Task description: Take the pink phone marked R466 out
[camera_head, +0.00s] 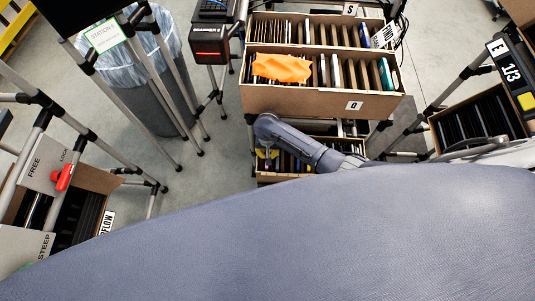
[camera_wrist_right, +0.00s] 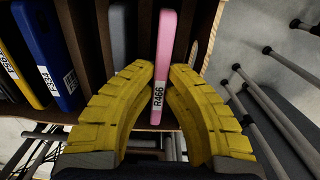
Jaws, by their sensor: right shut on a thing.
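The pink phone (camera_wrist_right: 165,48) stands on edge at the end of a row in a brown carton (camera_wrist_right: 212,25), with its R466 label facing the right wrist camera. My right gripper (camera_wrist_right: 162,72) has its yellow fingers on either side of the phone, shut on it. The phone's lower part is still between the carton walls. In the head view my right gripper (camera_head: 267,160) is over the lower carton (camera_head: 275,178), and I cannot make out the phone there. My left gripper is not in view.
An upper carton (camera_head: 300,98) with an orange cloth (camera_head: 282,67) sits above the lower carton. A scanner (camera_head: 210,45) and a bin (camera_head: 150,90) stand to the left. My grey arm fills the foreground.

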